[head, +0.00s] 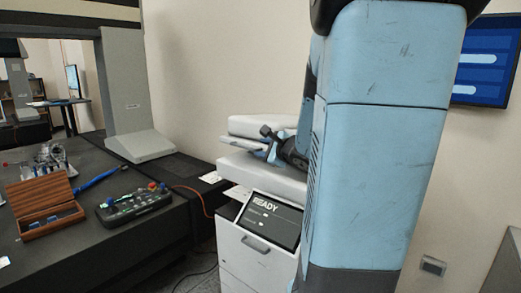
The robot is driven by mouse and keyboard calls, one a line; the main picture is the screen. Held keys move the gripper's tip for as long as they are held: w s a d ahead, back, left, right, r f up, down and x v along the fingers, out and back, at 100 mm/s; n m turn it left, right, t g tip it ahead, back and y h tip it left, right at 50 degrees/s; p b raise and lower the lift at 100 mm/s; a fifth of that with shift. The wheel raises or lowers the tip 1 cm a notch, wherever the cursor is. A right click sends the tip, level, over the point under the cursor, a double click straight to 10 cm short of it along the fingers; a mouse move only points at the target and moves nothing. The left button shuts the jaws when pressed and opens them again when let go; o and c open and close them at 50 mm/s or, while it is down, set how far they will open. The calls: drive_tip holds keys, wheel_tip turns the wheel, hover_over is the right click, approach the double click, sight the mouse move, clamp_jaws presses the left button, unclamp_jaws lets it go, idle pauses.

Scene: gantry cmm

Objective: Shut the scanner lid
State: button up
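The scanner (262,180) is a white machine on a white cabinet, whose tilted dark panel reads READY. Its pale lid (255,124) sits above the scanner body with a gap between them, so it is not flush. My gripper (272,142) is dark and lies in front of the gap, between lid and body. I cannot tell whether it touches the lid. Its fingers are small and partly hidden, so their opening is unclear. My blue arm hides the right side of the scanner and lid.
A dark table (90,245) at the left holds an open wooden box (45,205), a control box with a joystick (135,203) and a grey gantry column (128,90). An orange cable (200,197) runs off the table. A blue screen (490,75) hangs at the right.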

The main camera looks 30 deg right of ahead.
drive_tip(key=shift+w+a+r, duration=0.1)
drive_tip(key=shift+r, duration=0.1)
drive_tip(key=shift+c, duration=1.3)
drive_tip(key=w+a+r+y, duration=0.2)
drive_tip(key=r+y, duration=0.1)
drive_tip(key=shift+w+a+n+g, duration=0.1)
drive_tip(key=shift+w+n+g, duration=0.2)
drive_tip(key=shift+w+n, duration=0.1)
clamp_jaws()
wheel_tip(320, 180, up, 5)
drive_tip(key=w+a+m+g+y, duration=0.2)
drive_tip(key=a+g+y, duration=0.1)
drive_tip(key=g, duration=0.4)
drive_tip(key=s+d+r+m+g+h, duration=0.1)
drive_tip(key=d+r+m+g+h, duration=0.4)
drive_tip(key=d, duration=0.3)
drive_tip(key=w+f+m, duration=0.1)
drive_tip(key=w+f, duration=0.2)
drive_tip(key=f, duration=1)
drive_tip(key=shift+w+a+f+t+h, duration=0.15)
drive_tip(key=shift+w+t+h, duration=0.15)
drive_tip(key=shift+h, duration=0.1)
